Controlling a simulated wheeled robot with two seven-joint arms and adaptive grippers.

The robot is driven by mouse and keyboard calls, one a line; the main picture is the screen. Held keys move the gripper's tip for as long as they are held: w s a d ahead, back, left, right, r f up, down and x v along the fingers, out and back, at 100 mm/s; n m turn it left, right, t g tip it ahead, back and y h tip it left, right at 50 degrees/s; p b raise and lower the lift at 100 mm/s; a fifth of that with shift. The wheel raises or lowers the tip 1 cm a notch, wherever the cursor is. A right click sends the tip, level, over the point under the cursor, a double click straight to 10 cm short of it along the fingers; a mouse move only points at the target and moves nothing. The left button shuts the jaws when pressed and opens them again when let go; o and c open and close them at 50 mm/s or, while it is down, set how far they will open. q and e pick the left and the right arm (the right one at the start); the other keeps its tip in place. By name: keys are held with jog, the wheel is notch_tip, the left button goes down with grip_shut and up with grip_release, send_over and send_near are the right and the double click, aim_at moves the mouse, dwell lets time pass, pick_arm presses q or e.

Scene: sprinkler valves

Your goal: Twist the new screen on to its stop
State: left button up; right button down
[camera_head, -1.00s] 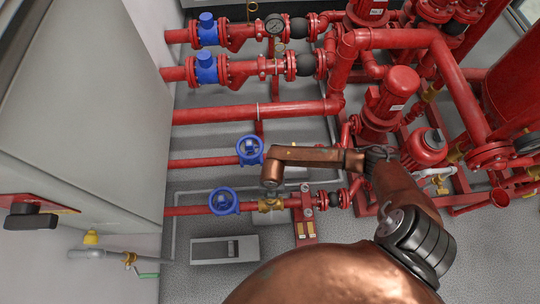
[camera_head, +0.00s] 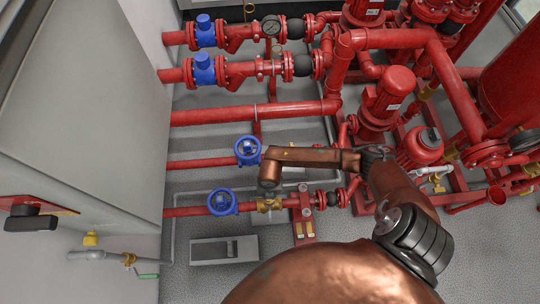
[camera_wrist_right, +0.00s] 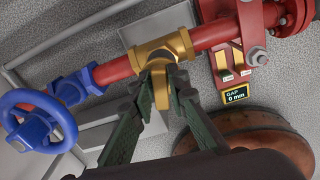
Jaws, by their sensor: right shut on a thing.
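A brass strainer body (camera_wrist_right: 150,52) sits in the lower red pipe; in the head view it shows as a small brass fitting (camera_head: 267,205) just below my wrist. My right gripper (camera_wrist_right: 165,84) is shut on a brass piece (camera_wrist_right: 160,88), the new screen's cap, at the strainer's branch. The cap looks to be against the body, but the fingers hide part of the joint. A small display (camera_wrist_right: 236,95) beside the strainer reads "GAP 0 mm". My left gripper is in neither view.
A blue handwheel (camera_wrist_right: 38,122) is on the same pipe to the left; another blue handwheel (camera_head: 248,150) is on the pipe above. A red bracket (camera_head: 304,215) stands right of the strainer. A grey box (camera_head: 224,250) lies on the floor below.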

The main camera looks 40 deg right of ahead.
jog(key=shift+p, duration=0.35)
dwell(1.1)
jog(key=shift+f+b, duration=0.75)
jog(key=shift+f, duration=1.7)
jog(key=shift+r+m+p, duration=0.2)
jog(key=shift+m+p, duration=0.2)
jog(key=shift+p, duration=0.2)
jog(key=shift+m+p, duration=0.85)
jog(key=shift+m, duration=0.15)
jog(key=shift+f, duration=0.1)
jog(key=shift+m, duration=0.3)
